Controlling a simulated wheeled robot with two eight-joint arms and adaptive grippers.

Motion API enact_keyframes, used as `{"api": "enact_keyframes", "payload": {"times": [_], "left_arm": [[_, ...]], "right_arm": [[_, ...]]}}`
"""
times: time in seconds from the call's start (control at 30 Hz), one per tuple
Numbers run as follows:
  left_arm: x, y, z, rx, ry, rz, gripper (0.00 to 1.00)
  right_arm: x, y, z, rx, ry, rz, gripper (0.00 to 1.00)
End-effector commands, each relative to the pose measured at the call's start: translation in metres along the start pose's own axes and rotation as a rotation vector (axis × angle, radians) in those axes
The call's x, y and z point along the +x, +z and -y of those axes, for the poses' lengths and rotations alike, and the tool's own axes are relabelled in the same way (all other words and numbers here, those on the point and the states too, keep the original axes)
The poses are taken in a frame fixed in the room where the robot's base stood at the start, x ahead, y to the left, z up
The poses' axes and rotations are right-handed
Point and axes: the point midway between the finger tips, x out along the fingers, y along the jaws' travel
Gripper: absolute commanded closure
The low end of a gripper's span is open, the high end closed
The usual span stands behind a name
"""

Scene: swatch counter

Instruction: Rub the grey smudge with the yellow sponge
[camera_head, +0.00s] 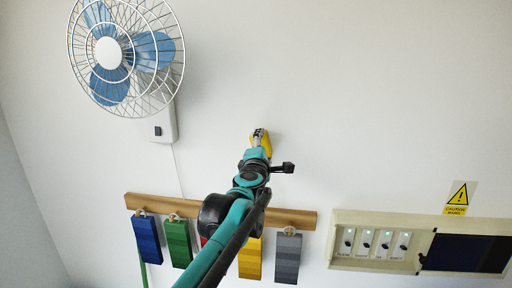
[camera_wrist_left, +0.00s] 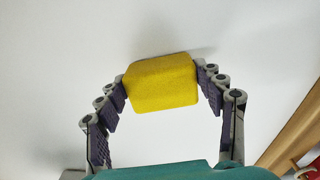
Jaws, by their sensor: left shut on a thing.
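The yellow sponge (camera_head: 267,142) is up at the white wall, above the wooden rail. It also shows in the left wrist view (camera_wrist_left: 162,84) as a yellow block between the fingers. My left gripper (camera_head: 259,139) is shut on the sponge, one finger on each of its ends. The sponge's far side faces the wall; I cannot tell whether it touches. A faint grey patch (camera_wrist_left: 190,53) shows on the wall just beyond the sponge; I cannot tell whether it is the smudge or a shadow. My right gripper is not in view.
A wooden rail (camera_head: 295,217) holds hanging swatches: blue (camera_head: 146,239), green (camera_head: 178,244), yellow (camera_head: 250,260) and grey (camera_head: 287,259). My arm hides part of it. A wall fan (camera_head: 108,53) is upper left. A switch panel (camera_head: 376,219) and caution sign (camera_head: 459,198) are right. Wall around the sponge is clear.

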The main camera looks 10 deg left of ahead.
Motion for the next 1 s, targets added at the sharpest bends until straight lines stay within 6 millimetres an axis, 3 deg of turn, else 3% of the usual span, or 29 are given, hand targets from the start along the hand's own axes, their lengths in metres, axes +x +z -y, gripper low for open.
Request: {"api": "enact_keyframes", "payload": {"times": [0.13,0.33,0.73,1.0], "left_arm": [[-0.001,0.013,0.003,0.0,-0.001,0.003,0.59],[-0.002,0.013,0.003,0.0,0.0,0.001,0.59],[0.001,-0.019,-0.005,0.0,0.001,-0.003,0.59],[0.001,-0.029,-0.008,0.0,0.001,-0.004,0.59]], "right_arm": [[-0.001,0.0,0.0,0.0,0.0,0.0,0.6],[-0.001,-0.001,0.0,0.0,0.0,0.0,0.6],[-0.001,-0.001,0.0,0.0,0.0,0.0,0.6],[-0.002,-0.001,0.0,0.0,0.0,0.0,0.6]]}}
